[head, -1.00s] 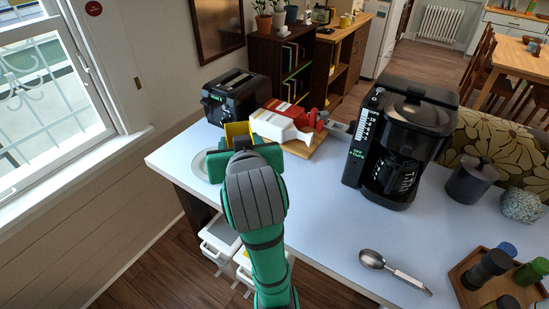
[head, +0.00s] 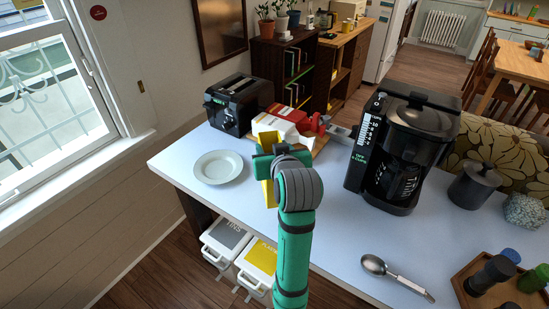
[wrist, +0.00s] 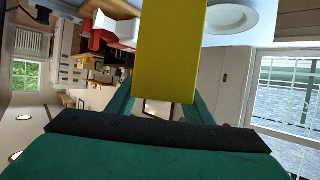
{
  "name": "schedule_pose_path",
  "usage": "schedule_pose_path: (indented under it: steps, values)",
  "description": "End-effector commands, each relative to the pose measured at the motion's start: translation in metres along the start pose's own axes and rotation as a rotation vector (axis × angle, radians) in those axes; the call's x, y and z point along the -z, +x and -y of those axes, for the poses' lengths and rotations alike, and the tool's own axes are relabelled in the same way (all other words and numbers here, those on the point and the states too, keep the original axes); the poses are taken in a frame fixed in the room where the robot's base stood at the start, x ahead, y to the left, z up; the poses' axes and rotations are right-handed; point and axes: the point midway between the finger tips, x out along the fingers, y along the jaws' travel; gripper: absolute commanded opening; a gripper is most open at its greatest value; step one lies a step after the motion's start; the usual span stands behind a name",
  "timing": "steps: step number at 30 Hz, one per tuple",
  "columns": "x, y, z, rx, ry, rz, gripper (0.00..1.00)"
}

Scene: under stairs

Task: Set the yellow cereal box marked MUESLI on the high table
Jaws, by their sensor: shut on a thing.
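My gripper (head: 267,166) is shut on the yellow box (head: 269,193), which shows above and below the fingers in the head view. In the wrist view the yellow box (wrist: 170,50) fills the top middle as a plain face; I see no MUESLI lettering. The box is over the near left part of the high table (head: 320,225), a pale blue-white top. I cannot tell whether its bottom touches the table. My gripper and wrist hide part of it.
A round plate (head: 218,167) lies left of my gripper. Behind are a black toaster (head: 238,103) and red and white items (head: 284,121) on a wooden board. A coffee maker (head: 405,150) stands right. A spoon (head: 395,277) lies in front; bare tabletop lies between.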

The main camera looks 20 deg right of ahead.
Motion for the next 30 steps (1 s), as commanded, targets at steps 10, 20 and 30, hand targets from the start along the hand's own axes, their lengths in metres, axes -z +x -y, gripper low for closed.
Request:
schedule_pose_path:
  steps: [10, 20, 30]
  values:
    - [-0.032, 0.02, -0.007, 0.0, 0.002, 0.003, 0.0]
    - [-0.036, 0.022, -0.007, 0.0, 0.0, -0.001, 0.0]
    - [-0.038, 0.023, -0.007, 0.0, 0.001, 0.0, 0.65]
